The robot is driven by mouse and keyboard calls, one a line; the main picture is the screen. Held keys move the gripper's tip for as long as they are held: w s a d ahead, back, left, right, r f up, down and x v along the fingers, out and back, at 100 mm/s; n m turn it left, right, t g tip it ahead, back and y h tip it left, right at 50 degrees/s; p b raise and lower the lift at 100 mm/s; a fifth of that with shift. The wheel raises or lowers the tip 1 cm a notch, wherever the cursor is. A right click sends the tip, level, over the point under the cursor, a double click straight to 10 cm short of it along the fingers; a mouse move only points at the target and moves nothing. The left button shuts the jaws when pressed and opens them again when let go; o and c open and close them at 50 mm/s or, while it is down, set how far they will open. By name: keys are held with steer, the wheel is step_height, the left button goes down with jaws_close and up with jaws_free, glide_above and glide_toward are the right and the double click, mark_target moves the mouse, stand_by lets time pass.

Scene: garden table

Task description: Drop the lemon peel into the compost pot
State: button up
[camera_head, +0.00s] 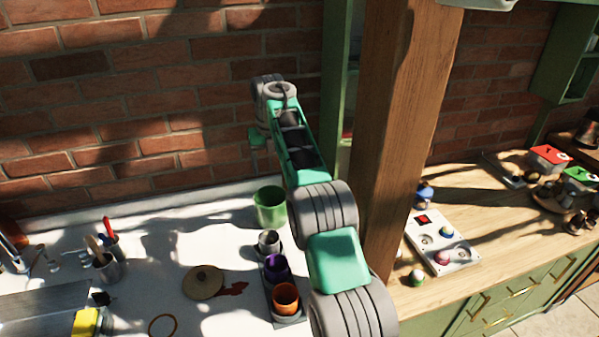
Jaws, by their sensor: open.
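A green pot (270,206), perhaps the compost pot, stands upright on the white counter near the brick wall. My teal and grey arm reaches up from the lower right. My gripper (256,143) is at its far end, open, in the air near the wall and above the green pot in the picture. The fingers are small and partly hidden by the wrist. I cannot make out a lemon peel. A yellow thing (86,322) lies at the lower left, cut off by the frame, and I cannot tell what it is.
A tray (289,321) holds grey (269,243), purple (277,267) and orange (286,297) cups. A round tan lid (203,282) lies beside a red-brown patch. A wooden post (405,130) stands right of my arm. Utensils stand in a metal cup (106,267) at left.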

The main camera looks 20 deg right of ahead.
steer(key=s+a+r+m+t, duration=0.2)
steer(key=s+r+m, duration=0.8)
steer(key=s+m, duration=0.4)
steer(key=s+f+m+t, duration=0.1)
steer(key=s+f+m, duration=0.1)
steer(key=s+m, duration=1.15)
steer(key=s+f+m+b, duration=0.4)
steer(key=s+f+m, duration=0.4)
steer(key=s+f, duration=0.2)
steer(key=shift+d+f, duration=0.35)
steer(key=shift+f, duration=1.05)
